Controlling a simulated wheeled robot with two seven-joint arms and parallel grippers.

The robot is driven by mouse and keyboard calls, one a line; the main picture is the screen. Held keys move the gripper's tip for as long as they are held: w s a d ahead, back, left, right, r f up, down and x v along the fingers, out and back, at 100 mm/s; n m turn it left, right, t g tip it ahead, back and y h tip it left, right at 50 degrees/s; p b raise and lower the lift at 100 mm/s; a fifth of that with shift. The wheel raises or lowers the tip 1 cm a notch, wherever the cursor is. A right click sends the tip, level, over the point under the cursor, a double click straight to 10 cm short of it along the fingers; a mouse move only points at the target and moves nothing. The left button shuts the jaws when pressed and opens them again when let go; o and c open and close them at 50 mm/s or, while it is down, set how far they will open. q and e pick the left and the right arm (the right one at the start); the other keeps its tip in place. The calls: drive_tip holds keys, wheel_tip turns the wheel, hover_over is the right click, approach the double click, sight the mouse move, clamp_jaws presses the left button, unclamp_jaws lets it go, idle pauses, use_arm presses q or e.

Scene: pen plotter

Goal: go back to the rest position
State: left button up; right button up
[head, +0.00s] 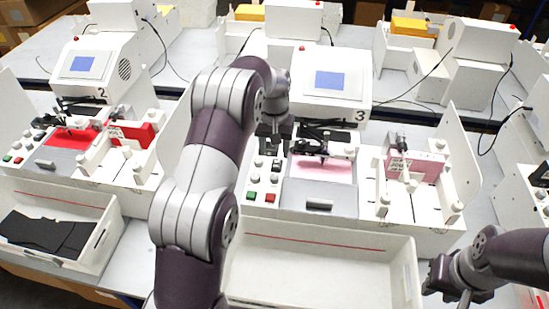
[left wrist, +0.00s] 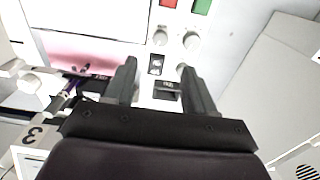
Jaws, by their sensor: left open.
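My left gripper (head: 273,142) is over the knob and switch panel (head: 264,170) of the white pen plotter marked 3 (head: 330,112), its arm reaching up from the bottom. In the left wrist view its two fingers (left wrist: 157,66) are apart, with nothing held between them. Small black switches (left wrist: 155,66) on the panel show beyond and between the fingers; I cannot tell whether the fingers touch any. Pink paper (head: 320,169) lies on the plotter bed under the pen carriage. My right gripper (head: 450,287) is at the lower right, beside the white tray; its jaws are not clear.
The empty white tray (head: 400,262) is in front of plotter 3. A red and a green button (head: 250,196) sit at the panel's front. Plotter 2 (head: 95,65) stands left, with a tray of black pieces (head: 45,233) before it. A pink card (head: 415,167) stands at right.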

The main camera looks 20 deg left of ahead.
use_arm(q)
drive_tip(key=shift+r, duration=0.85)
use_arm(e)
drive_tip(key=shift+r, duration=0.8)
use_arm(q)
drive_tip(key=s+d+f+m+b, duration=0.1)
drive_tip(key=s+d+f+b, duration=0.1)
drive_tip(key=s, duration=1)
drive_tip(key=s+d+f+m+t+b, duration=0.1)
drive_tip(key=s+d+b, duration=0.3)
drive_tip(key=s, duration=0.8)
drive_tip(key=shift+d+f+m, duration=0.4)
drive_tip(key=shift+d+m, duration=0.2)
drive_tip(key=shift+d, duration=0.25)
use_arm(e)
wheel_tip(320, 180, down, 7)
drive_tip(key=shift+r, duration=0.15)
